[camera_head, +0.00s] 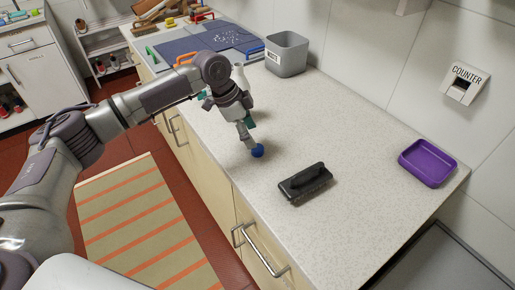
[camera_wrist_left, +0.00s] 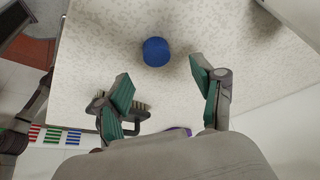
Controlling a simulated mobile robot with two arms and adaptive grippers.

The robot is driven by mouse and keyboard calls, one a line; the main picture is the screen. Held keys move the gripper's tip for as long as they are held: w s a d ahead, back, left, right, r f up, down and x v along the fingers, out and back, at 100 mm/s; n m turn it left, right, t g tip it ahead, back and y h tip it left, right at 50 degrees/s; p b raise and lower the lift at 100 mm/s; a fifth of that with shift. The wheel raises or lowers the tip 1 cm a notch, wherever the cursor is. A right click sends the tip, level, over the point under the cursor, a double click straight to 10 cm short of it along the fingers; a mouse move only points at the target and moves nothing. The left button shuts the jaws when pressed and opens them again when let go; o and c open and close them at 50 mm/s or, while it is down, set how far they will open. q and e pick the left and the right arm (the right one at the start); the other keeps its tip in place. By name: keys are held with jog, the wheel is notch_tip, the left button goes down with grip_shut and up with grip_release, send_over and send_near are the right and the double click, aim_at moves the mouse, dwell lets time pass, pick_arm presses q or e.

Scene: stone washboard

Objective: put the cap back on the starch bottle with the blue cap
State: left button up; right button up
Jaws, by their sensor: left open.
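The round blue cap (camera_head: 257,150) lies on the pale speckled counter (camera_head: 320,130). My left gripper (camera_head: 248,132) is just above and beside it, pointing down, open and empty. In the left wrist view the blue cap (camera_wrist_left: 156,52) shows beyond the two spread green-padded fingers (camera_wrist_left: 163,84), apart from both. A white bottle-like shape (camera_head: 240,75) stands behind the left gripper in the head view, partly hidden by it; I cannot tell its label or whether it is the starch bottle. My right gripper is not in view.
A black brush (camera_head: 305,182) lies right of the cap, nearer the counter's front. A purple tray (camera_head: 428,162) is at the far right end. A grey bin (camera_head: 286,54) stands at the wall. The counter between brush, bin and tray is clear.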

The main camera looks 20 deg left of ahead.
aim_at(258, 148)
pick_arm(q)
jog(key=shift+p+x, duration=0.75)
jog(key=shift+x, duration=1.85)
jog(key=shift+s, duration=0.15)
jog(key=c, duration=0.8)
